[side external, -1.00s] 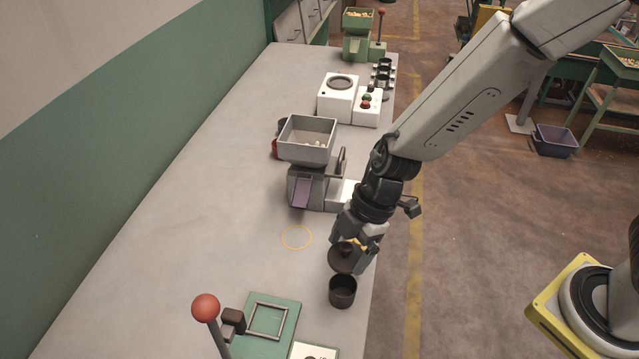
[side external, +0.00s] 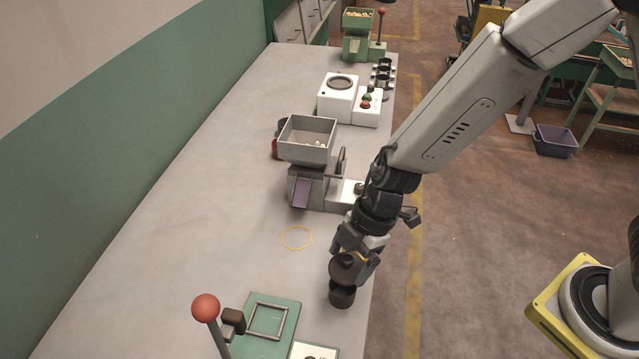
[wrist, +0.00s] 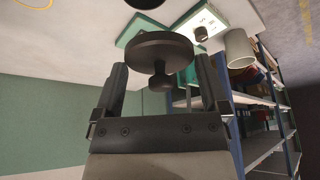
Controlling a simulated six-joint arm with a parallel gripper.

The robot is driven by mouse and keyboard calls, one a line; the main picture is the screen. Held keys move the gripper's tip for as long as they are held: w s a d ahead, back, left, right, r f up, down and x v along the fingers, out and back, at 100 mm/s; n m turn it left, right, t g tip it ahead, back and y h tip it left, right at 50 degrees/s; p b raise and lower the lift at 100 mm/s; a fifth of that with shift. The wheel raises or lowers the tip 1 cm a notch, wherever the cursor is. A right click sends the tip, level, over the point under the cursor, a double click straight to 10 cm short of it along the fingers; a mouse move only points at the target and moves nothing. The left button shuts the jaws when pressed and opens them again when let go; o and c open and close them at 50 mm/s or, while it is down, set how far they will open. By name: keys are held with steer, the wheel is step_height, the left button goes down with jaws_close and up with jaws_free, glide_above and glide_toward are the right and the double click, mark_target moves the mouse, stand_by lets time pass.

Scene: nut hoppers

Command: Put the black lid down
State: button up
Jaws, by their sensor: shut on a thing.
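My gripper (side external: 354,254) is shut on the black lid (side external: 344,271), a dark round disc with a knob. In the wrist view the lid (wrist: 160,46) sits beyond the fingers, with its knob between them. A black cup (side external: 341,298) stands on the table near the right edge. In the side view the lid hides the cup's mouth. I cannot tell whether lid and cup touch.
A yellow ring (side external: 296,237) marks bare table to the left. A green plate with a frame (side external: 283,317) and a red-knobbed lever (side external: 206,308) are at the front. A grey hopper machine (side external: 306,150) stands behind. The table's left side is clear.

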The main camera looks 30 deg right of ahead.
steer(key=w+a+f, duration=0.5)
steer(key=w, duration=0.3)
glide_above(281, 277)
steer(key=d, duration=0.2)
steer(key=shift+s+a+f, duration=0.1)
steer(key=shift+f, duration=1)
steer(key=shift+s+a+f, duration=0.1)
steer(key=shift+f, duration=1)
steer(key=shift+w+f, duration=0.25)
steer(key=shift+f, duration=1.55)
steer(key=shift+f, duration=0.1)
steer(key=o, duration=0.8)
steer(key=shift+o, duration=0.2)
